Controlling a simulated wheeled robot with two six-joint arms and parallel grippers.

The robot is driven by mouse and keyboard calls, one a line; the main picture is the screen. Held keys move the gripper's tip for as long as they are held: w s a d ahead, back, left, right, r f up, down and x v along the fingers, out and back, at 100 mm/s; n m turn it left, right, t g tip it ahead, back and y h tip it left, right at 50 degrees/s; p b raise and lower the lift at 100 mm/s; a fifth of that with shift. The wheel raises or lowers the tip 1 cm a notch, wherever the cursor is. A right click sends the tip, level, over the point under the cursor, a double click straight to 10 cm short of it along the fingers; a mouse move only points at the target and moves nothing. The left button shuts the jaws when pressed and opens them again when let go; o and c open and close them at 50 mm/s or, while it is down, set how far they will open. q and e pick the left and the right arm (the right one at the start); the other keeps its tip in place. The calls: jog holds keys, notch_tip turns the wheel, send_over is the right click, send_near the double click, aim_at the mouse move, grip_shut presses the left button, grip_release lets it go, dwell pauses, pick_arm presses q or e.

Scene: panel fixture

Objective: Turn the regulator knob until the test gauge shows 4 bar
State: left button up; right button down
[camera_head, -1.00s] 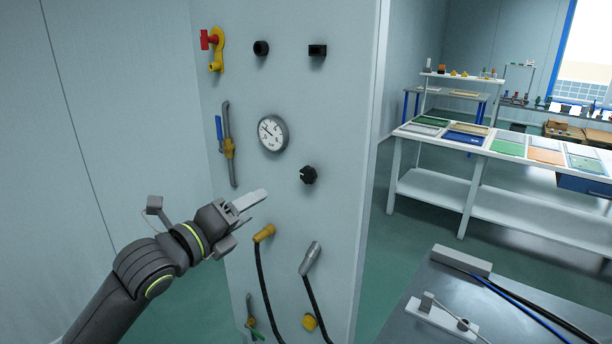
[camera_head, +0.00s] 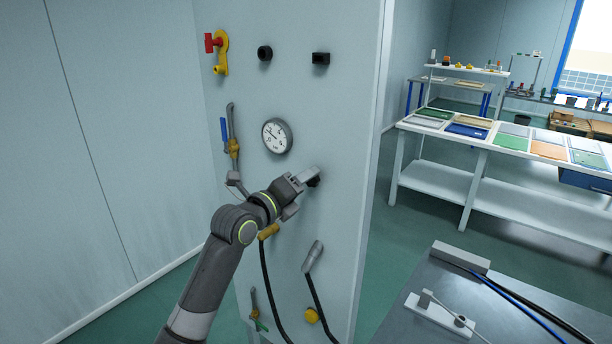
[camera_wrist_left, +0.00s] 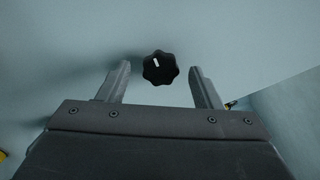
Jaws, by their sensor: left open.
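The black regulator knob (camera_wrist_left: 160,68) is lobed and has a white mark near its upper left in the left wrist view. In the head view the knob (camera_head: 314,182) is mostly hidden behind my left gripper (camera_head: 308,176). My left gripper is open, and in the wrist view its two fingers (camera_wrist_left: 160,84) stand on either side of the knob with gaps on both sides. Whether the fingertips reach past the knob's face cannot be told. The round white test gauge (camera_head: 277,136) is on the panel up and left of the knob; its needle points to the upper left, the value too small to read.
The panel (camera_head: 345,110) also carries a red-handled yellow valve (camera_head: 220,50), a blue-handled valve (camera_head: 232,147), two black fittings (camera_head: 265,53) and hose connectors (camera_head: 313,256) below. A grey bench (camera_head: 400,315) stands at the lower right.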

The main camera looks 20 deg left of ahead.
pick_arm(q)
jog(key=shift+x, duration=0.8)
pick_arm(e)
jog(key=shift+r, duration=0.25)
jog(key=shift+d, duration=0.1)
pick_arm(q)
jog(key=shift+c, duration=0.9)
jog(key=c, duration=0.8)
pick_arm(e)
jog(key=shift+d, duration=0.2)
jog(key=shift+f, duration=0.1)
